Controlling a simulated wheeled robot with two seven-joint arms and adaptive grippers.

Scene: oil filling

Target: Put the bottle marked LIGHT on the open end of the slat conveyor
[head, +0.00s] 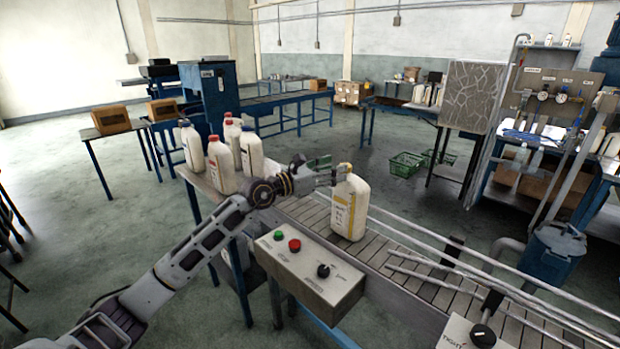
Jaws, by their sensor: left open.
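The small print on the label is too blurred to read surely. My left gripper (338,174) is open, its fingers level with the bottle's cap and shoulder, just left of and beside it. I cannot tell whether the fingers touch it. My right gripper is not in view.
Several white bottles with red or blue caps (222,164) stand on the table left of the gripper. A control box (308,270) with buttons sits at the conveyor's near side. Metal guide rails (455,262) run along the conveyor to the right.

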